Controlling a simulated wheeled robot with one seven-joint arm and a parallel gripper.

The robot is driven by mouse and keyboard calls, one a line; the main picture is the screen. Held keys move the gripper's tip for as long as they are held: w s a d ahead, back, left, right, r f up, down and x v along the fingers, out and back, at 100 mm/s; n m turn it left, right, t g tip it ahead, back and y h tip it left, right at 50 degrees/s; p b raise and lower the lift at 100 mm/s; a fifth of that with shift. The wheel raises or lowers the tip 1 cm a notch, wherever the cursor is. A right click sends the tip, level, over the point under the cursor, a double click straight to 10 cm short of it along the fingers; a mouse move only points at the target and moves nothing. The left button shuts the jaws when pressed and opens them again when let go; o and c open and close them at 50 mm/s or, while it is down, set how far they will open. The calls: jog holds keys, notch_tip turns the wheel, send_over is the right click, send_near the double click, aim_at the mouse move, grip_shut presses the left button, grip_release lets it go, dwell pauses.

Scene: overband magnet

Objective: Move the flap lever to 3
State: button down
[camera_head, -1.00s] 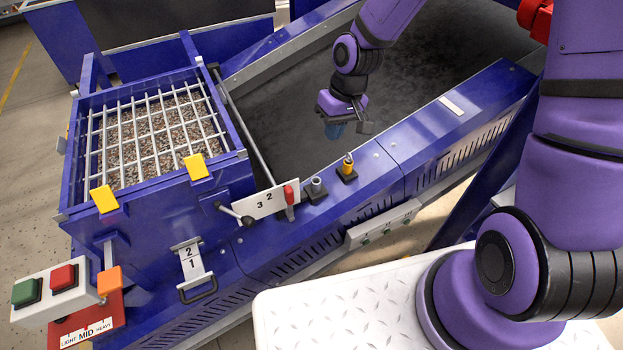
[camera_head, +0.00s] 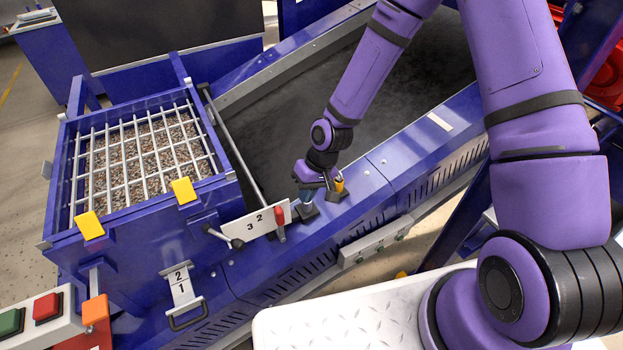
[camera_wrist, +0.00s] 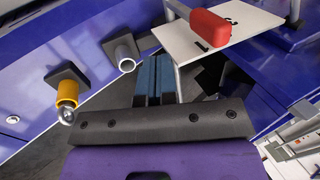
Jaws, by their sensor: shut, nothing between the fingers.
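The flap lever's red handle (camera_head: 280,216) stands at the right end of a white number plate (camera_head: 250,227), where 3 and 2 show, with 2 nearer the handle. In the wrist view the red handle (camera_wrist: 208,28) covers part of the plate (camera_wrist: 190,44); its marks there are hard to read. My gripper (camera_head: 305,196) is low over the machine's blue edge, just right of the red handle and apart from it. In the wrist view its blue fingers (camera_wrist: 155,72) are together and empty, pointing toward the plate's near side.
A grey post (camera_wrist: 124,54) and a yellow post with a metal tip (camera_wrist: 68,98) stand close beside my gripper. A black-ended bar (camera_head: 237,243) is left of the plate. A gravel hopper under a grid (camera_head: 137,127) stands left. A 2/1 plate (camera_head: 180,287) is below.

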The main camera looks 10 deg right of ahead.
jog(key=shift+s+a+f, duration=0.2)
jog(key=shift+a+f, duration=0.1)
jog(key=shift+a, duration=0.45)
jog(key=shift+s+a+f, duration=0.25)
jog(key=shift+a+f, duration=0.05)
jog(key=shift+a, duration=0.5)
jog(key=shift+s+a+f, duration=0.2)
jog(key=shift+a+f, duration=0.1)
jog(key=shift+a, duration=0.45)
jog(key=shift+a, duration=0.2)
